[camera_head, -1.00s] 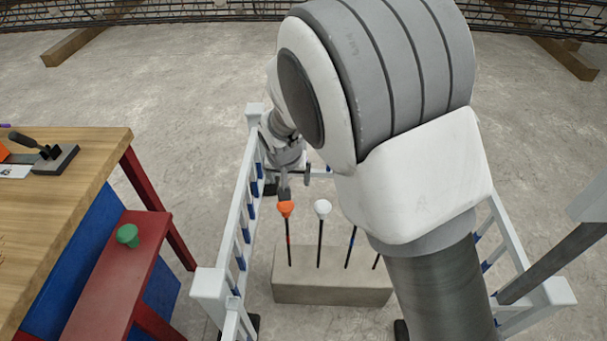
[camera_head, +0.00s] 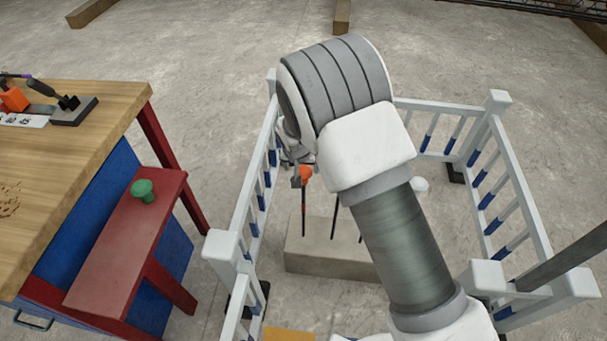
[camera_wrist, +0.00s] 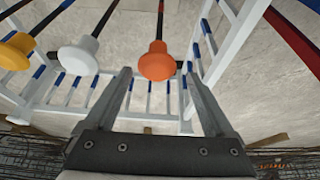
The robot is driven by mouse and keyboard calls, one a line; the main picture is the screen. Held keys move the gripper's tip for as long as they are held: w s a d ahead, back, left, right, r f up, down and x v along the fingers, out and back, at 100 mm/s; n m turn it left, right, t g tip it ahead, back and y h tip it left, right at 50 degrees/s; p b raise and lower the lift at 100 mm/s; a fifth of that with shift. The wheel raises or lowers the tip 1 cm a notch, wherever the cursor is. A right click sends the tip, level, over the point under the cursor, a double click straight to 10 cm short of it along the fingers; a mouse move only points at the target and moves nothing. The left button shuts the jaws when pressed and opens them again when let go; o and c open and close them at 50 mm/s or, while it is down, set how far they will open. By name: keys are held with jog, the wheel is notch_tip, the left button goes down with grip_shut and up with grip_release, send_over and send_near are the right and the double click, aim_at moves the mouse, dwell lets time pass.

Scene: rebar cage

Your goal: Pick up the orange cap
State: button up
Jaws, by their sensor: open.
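The orange cap (camera_head: 305,173) sits on top of an upright dark bar in the concrete block (camera_head: 325,262). In the wrist view the orange cap (camera_wrist: 157,62) shows whole, flange toward me, in the gap between my two fingers. My gripper (camera_wrist: 157,78) is open, with one finger on each side of the cap, and I see no clear contact. In the head view my gripper (camera_head: 296,181) is small, close by the cap and partly hidden by my arm.
A white cap (camera_wrist: 78,57) and a yellow cap (camera_wrist: 16,50) stand left in the wrist view. White railings (camera_head: 250,205) enclose the block. A green cap (camera_head: 142,190) lies on the red bench (camera_head: 125,235) beside the wooden table (camera_head: 90,110).

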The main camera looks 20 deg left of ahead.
aim_at(303, 170)
jog(key=b+x, duration=0.1)
jog(key=x, duration=0.4)
jog(key=shift+w+d+f+b, duration=0.1)
jog(key=shift+d+b, duration=0.1)
jog(key=shift+b, duration=0.2)
jog(key=c, duration=1.2)
